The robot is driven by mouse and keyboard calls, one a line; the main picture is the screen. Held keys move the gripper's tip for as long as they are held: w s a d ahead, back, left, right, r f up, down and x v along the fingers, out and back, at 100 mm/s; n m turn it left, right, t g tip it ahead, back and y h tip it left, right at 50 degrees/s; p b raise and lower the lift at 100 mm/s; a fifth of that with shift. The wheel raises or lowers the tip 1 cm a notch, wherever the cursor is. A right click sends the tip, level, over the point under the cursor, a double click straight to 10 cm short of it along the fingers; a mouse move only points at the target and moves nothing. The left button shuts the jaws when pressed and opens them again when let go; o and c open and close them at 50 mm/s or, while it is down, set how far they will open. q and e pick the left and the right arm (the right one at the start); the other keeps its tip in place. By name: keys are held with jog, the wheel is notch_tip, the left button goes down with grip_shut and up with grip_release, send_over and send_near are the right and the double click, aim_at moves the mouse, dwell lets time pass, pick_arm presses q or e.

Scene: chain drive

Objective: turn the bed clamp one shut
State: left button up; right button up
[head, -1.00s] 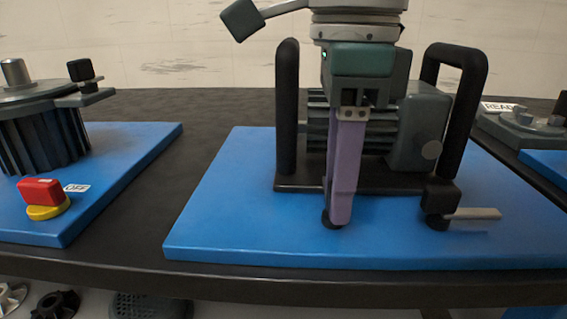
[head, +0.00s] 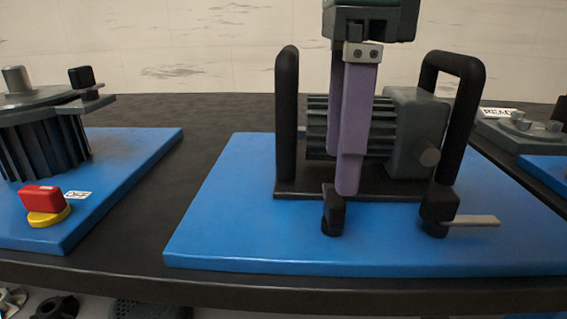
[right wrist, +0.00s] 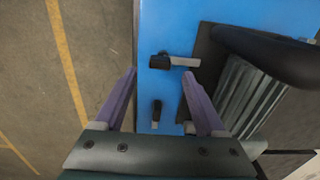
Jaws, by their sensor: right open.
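Two black clamps stand at the front of the blue plate (head: 250,225) under the motor. I cannot tell which is clamp one. In the right wrist view this clamp (right wrist: 159,62) shows a pale lever pointing right, toward the motor. The right clamp (head: 437,214) has its pale lever pointing right along the plate's front; it also shows in the right wrist view (right wrist: 156,113). My right gripper (head: 343,188) is open and empty, with purple fingers above the left clamp. My left gripper is out of view.
The ribbed motor (head: 415,125) stands behind the clamps between a left black handle (head: 286,115) and a right one (head: 474,100). A red and yellow switch (head: 45,203) sits on another blue plate at left. The dark table between the plates is clear.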

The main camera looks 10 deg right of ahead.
notch_tip(320, 180, up, 5)
jog(key=shift+r, duration=0.1)
dwell(0.3)
